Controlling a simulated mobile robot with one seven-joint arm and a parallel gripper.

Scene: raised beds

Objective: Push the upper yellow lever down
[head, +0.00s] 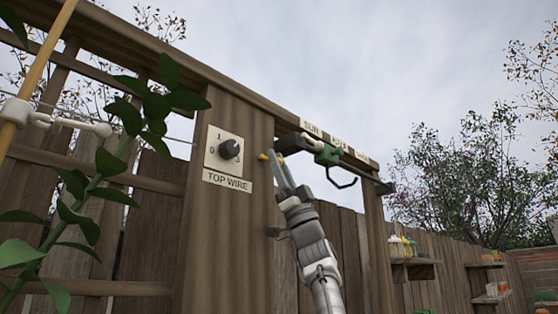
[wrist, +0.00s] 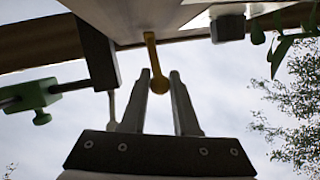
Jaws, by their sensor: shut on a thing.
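The yellow lever (wrist: 152,52) shows in the wrist view as a thin arm with a round knob at its end. It comes off the underside of a pale wooden post. In the head view only a small yellow part (head: 262,156) shows beside my fingertips on the post; the rest is hidden. My gripper (head: 277,160) is raised to the post, and in the wrist view its fingers (wrist: 160,76) stand on both sides of the knob, shut on it. No second yellow lever can be made out.
A green clamp (head: 327,155) on a dark rail is close on the right. A leafy plant (head: 130,118) stands at left; shelves (head: 415,262) are farther right.

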